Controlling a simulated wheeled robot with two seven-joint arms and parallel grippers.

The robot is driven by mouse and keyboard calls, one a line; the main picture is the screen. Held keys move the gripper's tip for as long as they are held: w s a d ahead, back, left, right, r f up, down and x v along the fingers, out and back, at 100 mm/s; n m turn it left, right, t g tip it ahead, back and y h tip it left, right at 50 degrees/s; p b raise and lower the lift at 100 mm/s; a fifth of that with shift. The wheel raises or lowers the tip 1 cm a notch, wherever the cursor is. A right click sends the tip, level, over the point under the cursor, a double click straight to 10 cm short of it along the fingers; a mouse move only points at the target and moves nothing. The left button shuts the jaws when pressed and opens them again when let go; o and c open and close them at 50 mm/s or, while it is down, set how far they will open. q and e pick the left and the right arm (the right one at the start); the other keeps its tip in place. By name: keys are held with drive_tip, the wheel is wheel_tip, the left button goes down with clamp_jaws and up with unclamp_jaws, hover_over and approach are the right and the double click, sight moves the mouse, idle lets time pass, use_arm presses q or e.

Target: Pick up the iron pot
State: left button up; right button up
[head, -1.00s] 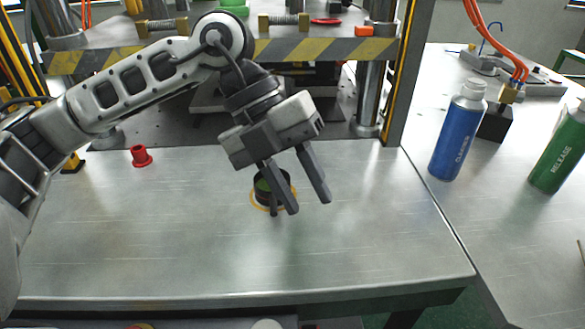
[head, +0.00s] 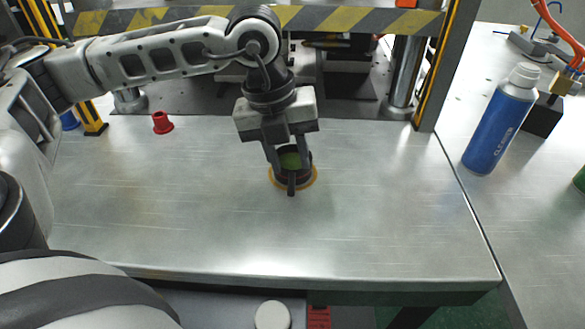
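The iron pot (head: 292,178) is a small dark round pot with green inside. It sits upright on an orange ring (head: 314,181) on the metal table, with a short dark handle pointing toward me. My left gripper (head: 289,165) points down over the pot, with one finger at each side of it. The fingers are apart; whether they touch the pot's wall is hard to see. The fingers and gripper body hide part of the pot's rim and sides. My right gripper is not in view.
A red flanged piece (head: 162,123) stands on the table at the left. A blue cleaner bottle (head: 498,122) stands on the right-hand table. A striped press bar (head: 355,19) and a steel post (head: 404,75) stand behind. The table's front and right are clear.

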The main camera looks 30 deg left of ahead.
sight(291, 179)
use_arm(q)
drive_tip(key=f, duration=0.4)
drive_tip(key=shift+s+d+f, duration=0.2)
drive_tip(key=shift+s+d, duration=0.1)
drive_tip(key=shift+d, duration=0.05)
drive_tip(key=shift+w+d+f, duration=0.1)
drive_tip(key=shift+f, duration=0.3)
clamp_jaws()
drive_tip(key=shift+r, duration=0.1)
